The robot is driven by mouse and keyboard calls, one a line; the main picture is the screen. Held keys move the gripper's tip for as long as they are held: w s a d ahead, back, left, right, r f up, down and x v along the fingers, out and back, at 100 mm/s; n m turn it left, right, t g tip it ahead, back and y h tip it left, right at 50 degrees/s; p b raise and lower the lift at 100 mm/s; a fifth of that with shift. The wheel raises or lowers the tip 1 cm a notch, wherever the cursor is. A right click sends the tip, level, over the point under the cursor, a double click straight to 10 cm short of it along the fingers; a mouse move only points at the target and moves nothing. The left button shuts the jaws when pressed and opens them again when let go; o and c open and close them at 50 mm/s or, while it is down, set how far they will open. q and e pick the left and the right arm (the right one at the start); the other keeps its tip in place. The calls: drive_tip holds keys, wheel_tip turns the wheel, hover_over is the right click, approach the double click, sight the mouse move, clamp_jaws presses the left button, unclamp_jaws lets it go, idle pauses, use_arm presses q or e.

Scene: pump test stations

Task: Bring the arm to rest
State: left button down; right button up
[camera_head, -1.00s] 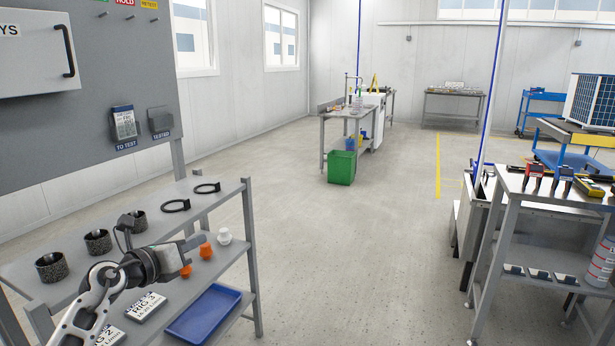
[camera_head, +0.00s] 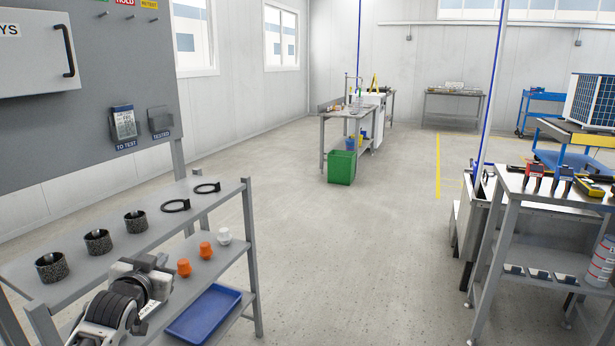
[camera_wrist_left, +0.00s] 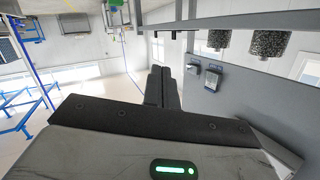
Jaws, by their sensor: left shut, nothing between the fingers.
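My left gripper (camera_head: 160,262) is in the lower left of the head view, in front of the grey shelf rack (camera_head: 180,222). My left arm is folded below it and hides part of the rack. In the left wrist view the two dark fingers (camera_wrist_left: 161,85) lie together, shut and empty. My right gripper is not in view.
Several dark knurled cups (camera_head: 98,241) and black rings (camera_head: 175,205) stand on the rack's top shelf. Orange pieces (camera_head: 184,267), a white piece (camera_head: 224,236) and a blue tray (camera_head: 204,312) are lower. The middle floor (camera_head: 340,260) is clear.

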use_arm(q)
drive_tip(key=s+d+f+g+h, duration=0.1)
drive_tip(key=s+d+f+h, duration=0.1)
drive_tip(key=s+d+f, duration=0.55)
drive_tip(key=s+d+f+g+h, duration=0.1)
drive_tip(key=s+d+f, duration=0.2)
drive_tip(key=s, duration=0.6)
drive_tip(key=s+d+f+g+h, duration=0.1)
drive_tip(key=s+d+f, duration=0.2)
drive_tip(key=s, duration=0.6)
drive_tip(key=s+d+f+g, duration=0.2)
drive_tip(key=s+d+f, duration=0.1)
drive_tip(key=s, duration=0.6)
drive_tip(key=shift+s+d+f+h, duration=0.3)
drive_tip(key=shift+d+h, duration=0.1)
drive_tip(key=shift+d, duration=0.35)
